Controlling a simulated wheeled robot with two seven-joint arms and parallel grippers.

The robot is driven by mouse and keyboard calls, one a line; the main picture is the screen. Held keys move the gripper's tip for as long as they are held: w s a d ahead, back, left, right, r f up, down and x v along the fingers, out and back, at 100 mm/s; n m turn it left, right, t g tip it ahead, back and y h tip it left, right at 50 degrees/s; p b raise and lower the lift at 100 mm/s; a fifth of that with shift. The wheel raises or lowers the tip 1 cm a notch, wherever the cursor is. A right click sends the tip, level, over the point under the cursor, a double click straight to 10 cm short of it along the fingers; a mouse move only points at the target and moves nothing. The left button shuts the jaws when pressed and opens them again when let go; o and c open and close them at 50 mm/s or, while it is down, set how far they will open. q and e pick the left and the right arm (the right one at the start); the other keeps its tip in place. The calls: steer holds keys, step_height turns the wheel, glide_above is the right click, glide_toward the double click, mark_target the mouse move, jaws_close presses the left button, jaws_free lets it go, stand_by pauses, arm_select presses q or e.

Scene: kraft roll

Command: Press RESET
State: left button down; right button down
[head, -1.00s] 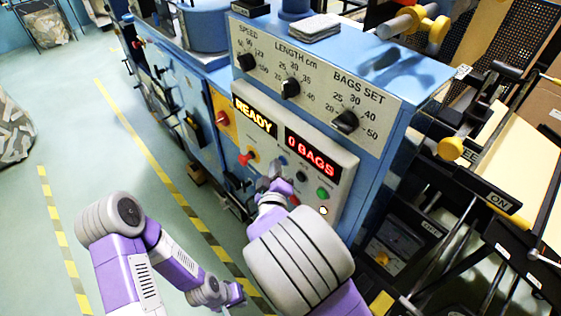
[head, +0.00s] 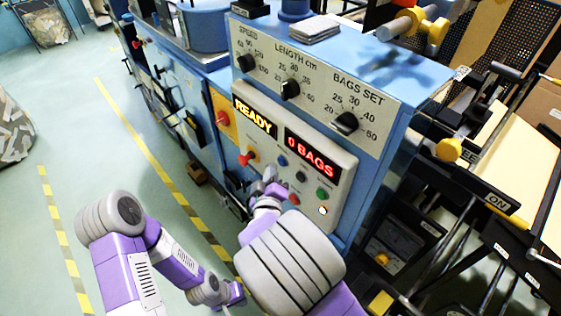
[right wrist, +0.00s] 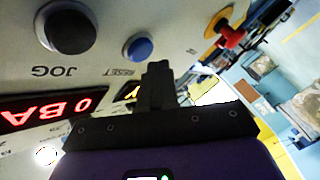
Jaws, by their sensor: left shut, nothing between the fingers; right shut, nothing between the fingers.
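The RESET button is the blue round button (right wrist: 139,48) with the RESET label beside it in the right wrist view. It shows small on the machine's grey panel in the head view (head: 282,160). My right gripper (head: 270,177) is shut and empty, in front of the panel, just below and left of the blue button. In the right wrist view its closed fingertips (right wrist: 158,70) appear close to the button and its label; contact is not visible. My left gripper (head: 236,292) is shut and empty, low over the floor, away from the panel.
A black JOG button (right wrist: 67,27) neighbours the blue one. A red knob on a yellow base (head: 247,158), a green button (head: 322,194) and a red button (head: 293,199) are also near. The displays read READY (head: 255,115) and 0 BAGS (head: 311,153).

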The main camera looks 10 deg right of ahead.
steer(key=s+a, duration=0.1)
steer(key=a, duration=0.1)
steer(key=s+a+p, duration=0.1)
steer(key=s+a, duration=0.1)
stand_by(0.3)
stand_by(0.6)
